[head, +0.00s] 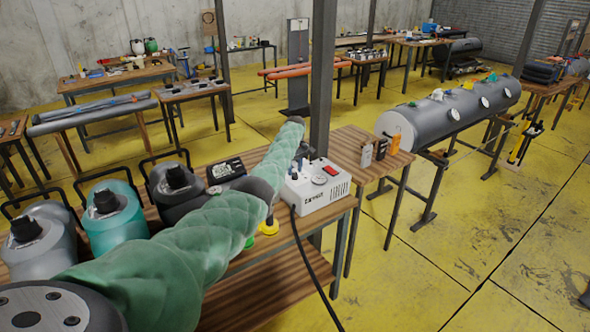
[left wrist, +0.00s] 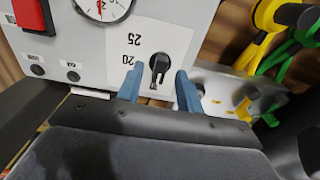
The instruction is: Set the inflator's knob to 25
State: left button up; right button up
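The inflator (head: 322,207) is a white box on the wooden workbench in the head view, with a red switch and a round gauge on top. In the left wrist view its panel (left wrist: 185,28) shows a black knob (left wrist: 158,65) beside the printed numbers 20 and 25. The knob's narrow grip points toward the bottom of that picture; its exact setting is unclear. My left gripper (left wrist: 159,88) is open, with one blue finger on each side of the knob and gaps to it. In the head view my left gripper (head: 303,153) is over the inflator's back. My right gripper is out of view.
A black cable (head: 305,255) hangs from the inflator over the bench front. Grey and teal canisters (head: 115,222) stand left on the bench. In the left wrist view, yellow and green handled things (left wrist: 268,45) lie beside the inflator. A dark post (head: 322,80) rises behind it.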

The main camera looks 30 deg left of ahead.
pick_arm(q)
jog(key=shift+f, duration=0.65)
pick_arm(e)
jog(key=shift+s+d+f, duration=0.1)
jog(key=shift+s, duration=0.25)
pick_arm(q)
grip_shut()
